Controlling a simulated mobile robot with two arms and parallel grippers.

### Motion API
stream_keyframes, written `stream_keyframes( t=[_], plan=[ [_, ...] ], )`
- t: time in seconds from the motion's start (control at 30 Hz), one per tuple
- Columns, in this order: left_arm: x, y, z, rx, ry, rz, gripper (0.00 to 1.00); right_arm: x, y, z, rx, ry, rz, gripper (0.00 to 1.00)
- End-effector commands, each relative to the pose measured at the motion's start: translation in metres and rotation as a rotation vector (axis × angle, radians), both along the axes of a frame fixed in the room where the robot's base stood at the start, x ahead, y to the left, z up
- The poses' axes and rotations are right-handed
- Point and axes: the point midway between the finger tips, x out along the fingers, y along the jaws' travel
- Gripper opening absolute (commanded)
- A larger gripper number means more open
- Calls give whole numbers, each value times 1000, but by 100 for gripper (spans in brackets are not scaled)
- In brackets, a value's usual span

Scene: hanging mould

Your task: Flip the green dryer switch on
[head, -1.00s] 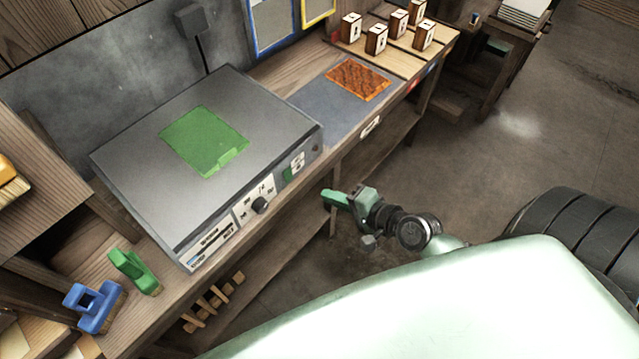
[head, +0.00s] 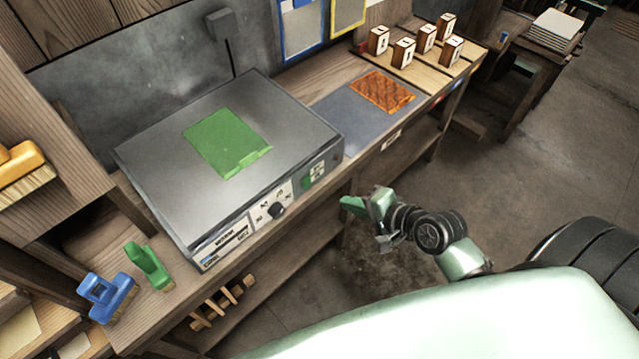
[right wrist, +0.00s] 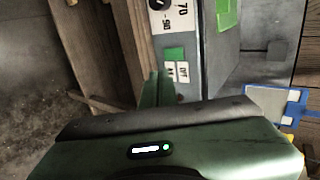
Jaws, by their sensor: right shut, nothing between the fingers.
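The dryer is a grey box (head: 165,190) on the bench, with a dial and a small green switch (head: 307,183) on its front panel. In the right wrist view the green switch (right wrist: 175,54) sits beside OFF and ON labels; its position is too small to tell. My right gripper (head: 348,203) is shut and empty, in front of the panel and a little right of the switch, apart from it in the head view. In the right wrist view its green fingers (right wrist: 156,88) are just beside and below the switch. My left gripper is not in view.
A green sheet (head: 227,142) lies on the dryer's top. A green clamp-like tool (head: 150,266) and a blue one (head: 106,298) stand at the bench's left end. An orange sheet (head: 383,92) and several small wooden blocks are to the right. Floor in front is free.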

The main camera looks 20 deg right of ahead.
Motion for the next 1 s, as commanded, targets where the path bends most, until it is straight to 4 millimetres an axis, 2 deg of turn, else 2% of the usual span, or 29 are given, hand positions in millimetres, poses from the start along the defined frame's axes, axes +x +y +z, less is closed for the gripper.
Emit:
stream_keyframes(
  t=[0.37, 0.53, 1.0],
  plan=[
    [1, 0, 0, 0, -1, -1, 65, 0, -3, 1, -10, 17, -10, 0],
    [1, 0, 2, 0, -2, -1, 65, 8, 1, -5, -8, 16, -10, 0],
    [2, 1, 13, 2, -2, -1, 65, 80, 28, -57, -7, 16, -9, 0]
  ],
)
